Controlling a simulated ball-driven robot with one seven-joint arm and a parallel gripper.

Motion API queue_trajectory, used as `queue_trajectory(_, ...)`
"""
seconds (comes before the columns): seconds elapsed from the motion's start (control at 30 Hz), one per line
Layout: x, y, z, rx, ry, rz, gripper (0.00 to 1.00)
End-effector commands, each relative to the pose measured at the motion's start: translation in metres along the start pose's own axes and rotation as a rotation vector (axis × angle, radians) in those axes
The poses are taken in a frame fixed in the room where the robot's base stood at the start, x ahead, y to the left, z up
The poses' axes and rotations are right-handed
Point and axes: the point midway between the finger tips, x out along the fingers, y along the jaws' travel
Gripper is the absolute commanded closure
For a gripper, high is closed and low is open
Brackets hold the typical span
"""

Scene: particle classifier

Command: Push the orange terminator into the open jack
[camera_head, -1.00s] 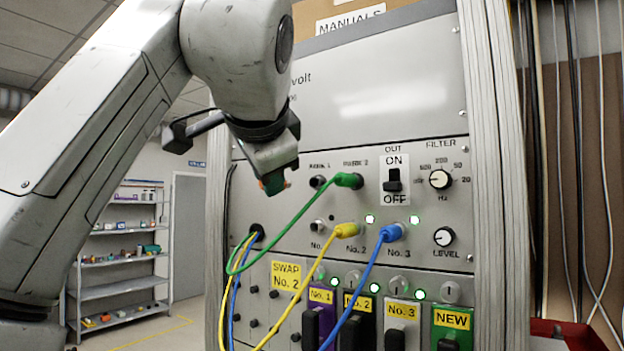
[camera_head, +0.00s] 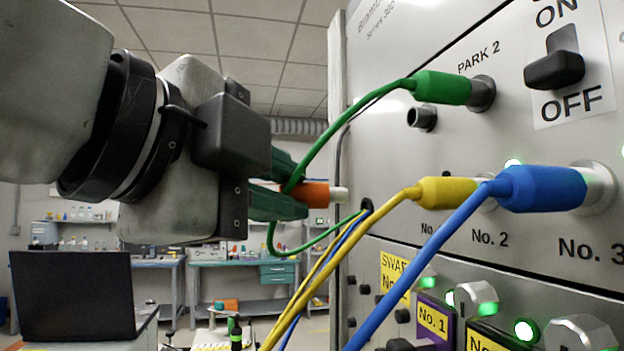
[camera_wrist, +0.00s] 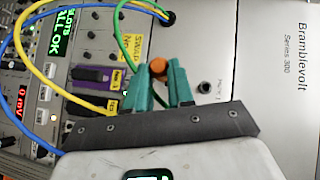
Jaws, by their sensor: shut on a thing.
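My gripper (camera_head: 290,196) is at the left of the panel, its green fingers shut on the orange terminator (camera_head: 316,194). The terminator's pale tip points right toward the panel and is apart from it. In the wrist view the orange terminator (camera_wrist: 158,67) sits between the fingertips (camera_wrist: 162,78). An empty jack (camera_head: 422,117) shows left of the green plug (camera_head: 442,88); in the wrist view a dark jack (camera_wrist: 204,87) lies beside the Park 1 label. The No. 1 jack is not clearly seen; the yellow plug may hide it.
The green cable (camera_head: 345,125) loops close around my fingers. The yellow plug (camera_head: 450,192) and blue plug (camera_head: 540,188) stick out from the panel (camera_head: 390,50), their cables hanging down in front. An ON/OFF switch (camera_head: 553,70) protrudes above right.

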Motion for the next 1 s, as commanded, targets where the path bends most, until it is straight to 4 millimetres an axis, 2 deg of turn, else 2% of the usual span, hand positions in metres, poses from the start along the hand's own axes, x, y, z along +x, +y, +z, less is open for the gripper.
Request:
queue_trajectory(0.37,0.003,0.000,-0.004,0.002,0.001,0.001,1.00)
queue_trajectory(1.0,0.038,0.000,-0.038,0.002,0.000,0.001,1.00)
